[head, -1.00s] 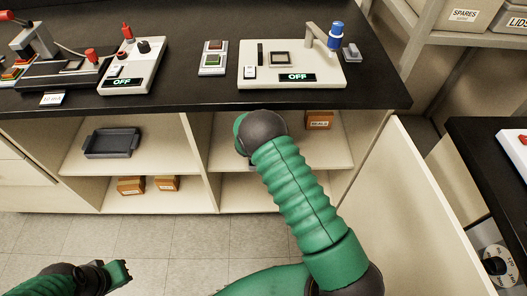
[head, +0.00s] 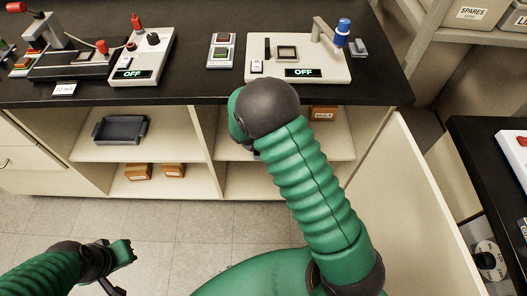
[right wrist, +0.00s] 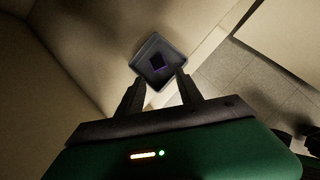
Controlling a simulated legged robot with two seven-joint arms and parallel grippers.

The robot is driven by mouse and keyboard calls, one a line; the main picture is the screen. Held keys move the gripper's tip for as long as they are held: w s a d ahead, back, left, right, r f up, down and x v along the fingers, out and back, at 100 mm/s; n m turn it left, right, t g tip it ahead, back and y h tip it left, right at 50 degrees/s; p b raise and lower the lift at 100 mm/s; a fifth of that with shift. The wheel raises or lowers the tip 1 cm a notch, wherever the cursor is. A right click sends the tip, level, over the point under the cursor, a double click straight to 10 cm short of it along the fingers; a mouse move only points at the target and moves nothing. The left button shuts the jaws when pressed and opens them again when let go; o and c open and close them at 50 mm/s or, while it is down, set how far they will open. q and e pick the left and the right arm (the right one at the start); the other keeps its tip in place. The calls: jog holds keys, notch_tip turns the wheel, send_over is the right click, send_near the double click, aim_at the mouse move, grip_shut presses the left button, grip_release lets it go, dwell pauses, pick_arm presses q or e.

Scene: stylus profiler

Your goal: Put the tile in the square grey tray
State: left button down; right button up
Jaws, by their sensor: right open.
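In the right wrist view a small square grey tray (right wrist: 146,70) sits inside the pale shelf compartment. A dark square piece (right wrist: 158,61), which looks like the tile, lies flat inside it, near the middle. My right gripper (right wrist: 160,78) is open, its two fingers apart at the tray's near side, with nothing held between them. In the head view my right arm's dark joint hides this gripper and the tray, in front of the right shelf bay. My left gripper (head: 126,251) is low at the left, over the floor, away from the shelves; its jaw opening is unclear.
A larger dark tray (head: 119,141) with handles stands on the left shelf. Brown boxes (head: 138,172) sit below it. The black counter (head: 190,85) above bears a profiler (head: 330,68) and a two-square holder (head: 221,65). A pale cabinet door (head: 415,205) stands at the right.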

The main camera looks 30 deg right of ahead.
jog(key=s+a+r+m+y, duration=0.2)
jog(key=s+a+r+m, duration=0.3)
jog(key=s+m, duration=0.4)
jog(key=s+a+r+m+y, duration=0.3)
jog(key=s+a+r+m, duration=0.3)
jog(key=s+m, duration=0.4)
jog(key=m, duration=0.3)
jog(key=shift+s+g, duration=0.15)
jog(key=shift+g, duration=0.15)
jog(key=shift+c, duration=0.7)
